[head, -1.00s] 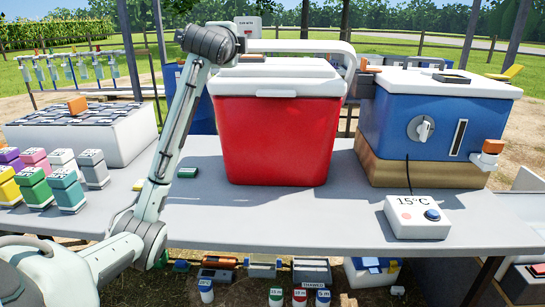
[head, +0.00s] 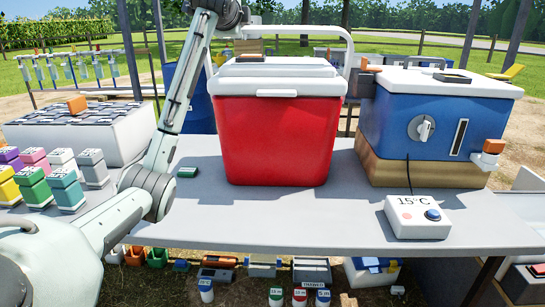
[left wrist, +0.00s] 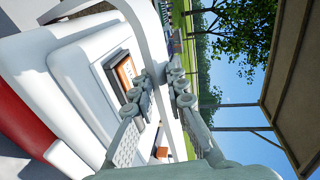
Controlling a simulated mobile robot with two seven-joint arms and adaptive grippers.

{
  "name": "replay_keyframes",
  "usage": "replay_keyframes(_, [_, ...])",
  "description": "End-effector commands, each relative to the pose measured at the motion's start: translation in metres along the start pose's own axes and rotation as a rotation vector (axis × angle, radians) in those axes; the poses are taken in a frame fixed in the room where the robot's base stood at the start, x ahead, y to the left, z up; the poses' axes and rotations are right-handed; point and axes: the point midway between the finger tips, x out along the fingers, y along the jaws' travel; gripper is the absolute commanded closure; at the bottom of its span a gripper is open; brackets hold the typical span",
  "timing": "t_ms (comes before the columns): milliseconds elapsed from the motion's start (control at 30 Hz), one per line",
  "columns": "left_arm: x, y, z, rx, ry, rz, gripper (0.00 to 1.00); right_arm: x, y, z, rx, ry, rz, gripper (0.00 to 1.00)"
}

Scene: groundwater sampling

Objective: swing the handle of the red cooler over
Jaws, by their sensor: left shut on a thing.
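The red cooler (head: 275,140) with a white lid (head: 278,70) stands upright on the grey table. Its white handle (head: 300,31) is raised above the lid as a bar with a leg down each side. In the left wrist view the handle (left wrist: 147,35) runs between the fingers of my left gripper (left wrist: 160,90), which is shut on it. The lid (left wrist: 85,75) lies beside the fingers there, with an orange-brown patch on it. In the head view my left wrist is at the top edge, left of the handle, and the fingertips are hard to make out. My right gripper is not in view.
A blue cooler (head: 430,125) with a white lid stands right of the red one, close to it. A white box reading 15°C (head: 417,218) sits in front. The table front (head: 290,215) is clear.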

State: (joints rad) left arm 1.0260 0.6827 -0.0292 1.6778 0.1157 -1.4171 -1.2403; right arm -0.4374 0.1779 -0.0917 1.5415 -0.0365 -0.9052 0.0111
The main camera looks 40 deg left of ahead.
Motion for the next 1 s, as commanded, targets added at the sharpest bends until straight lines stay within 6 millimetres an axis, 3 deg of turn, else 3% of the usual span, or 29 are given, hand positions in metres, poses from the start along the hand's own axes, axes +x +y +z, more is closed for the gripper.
replay_keyframes(33, [0.003, -0.010, 0.002, -0.005, 0.000, -0.004, 1.00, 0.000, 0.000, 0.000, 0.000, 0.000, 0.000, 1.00])
replay_keyframes(600, [0.062, -0.040, 0.002, -0.006, 0.001, 0.115, 1.00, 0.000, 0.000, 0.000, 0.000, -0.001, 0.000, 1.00])
replay_keyframes(933, [0.067, -0.044, 0.002, -0.004, 0.001, 0.123, 1.00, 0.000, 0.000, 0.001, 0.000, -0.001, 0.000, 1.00])
replay_keyframes(967, [0.066, -0.044, 0.002, -0.004, 0.001, 0.123, 0.84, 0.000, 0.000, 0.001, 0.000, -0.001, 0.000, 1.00])
replay_keyframes(1000, [0.066, -0.044, 0.002, -0.005, 0.001, 0.123, 0.79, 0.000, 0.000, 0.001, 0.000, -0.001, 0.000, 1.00])
